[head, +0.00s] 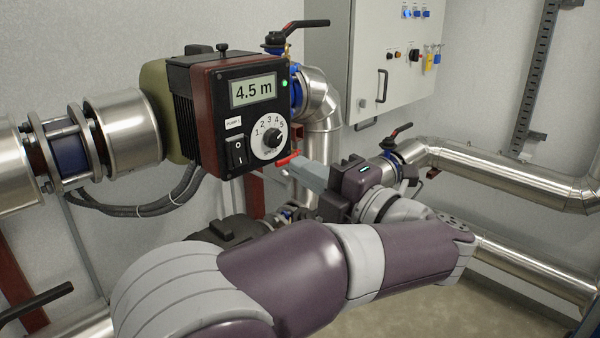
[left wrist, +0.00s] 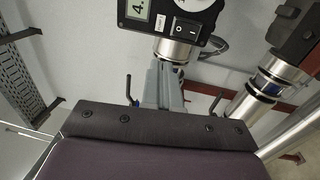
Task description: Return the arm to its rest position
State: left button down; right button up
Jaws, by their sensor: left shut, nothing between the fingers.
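My left arm comes in from the lower left of the head view, bends at the right and points back left. My left gripper (head: 290,161) is shut and empty, its grey fingers just right of and below the pump control box (head: 218,112). The box shows 4.5 m, a green light, a numbered dial and a rocker switch. I cannot tell whether the fingertips touch anything. In the left wrist view the shut fingers (left wrist: 168,66) point up toward the box (left wrist: 172,22), which lies just beyond them. My right gripper is not in view.
A steel pipe with flanges (head: 122,132) runs left of the box. A grey cabinet (head: 395,55) with switches hangs on the back wall. Cables hang below the box. Floor shows at lower right.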

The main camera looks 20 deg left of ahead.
pick_arm(q)
jog(key=w+d+f+m+t+h, duration=0.6)
jog(key=w+d+m+t+h, duration=0.55)
jog(key=m, duration=0.55)
jog(key=s+d+f+m+g+h+b, duration=0.1)
jog(key=s+d+f+m+g+h, duration=0.1)
jog(key=f+m+g+h, duration=0.45)
jog(key=s+d+f+m+g+h, duration=0.1)
jog(key=d+f+m+h, duration=0.2)
jog(key=f, duration=0.7)
jog(key=s+a+f+m+g+y+b, duration=0.3)
jog(key=s+a+f+g, duration=0.7)
jog(key=s+a+f, duration=0.7)
jog(key=s+f+m, duration=0.1)
jog(key=s+m, duration=0.1)
jog(key=s, duration=0.1)
jog(key=shift+f, duration=0.15)
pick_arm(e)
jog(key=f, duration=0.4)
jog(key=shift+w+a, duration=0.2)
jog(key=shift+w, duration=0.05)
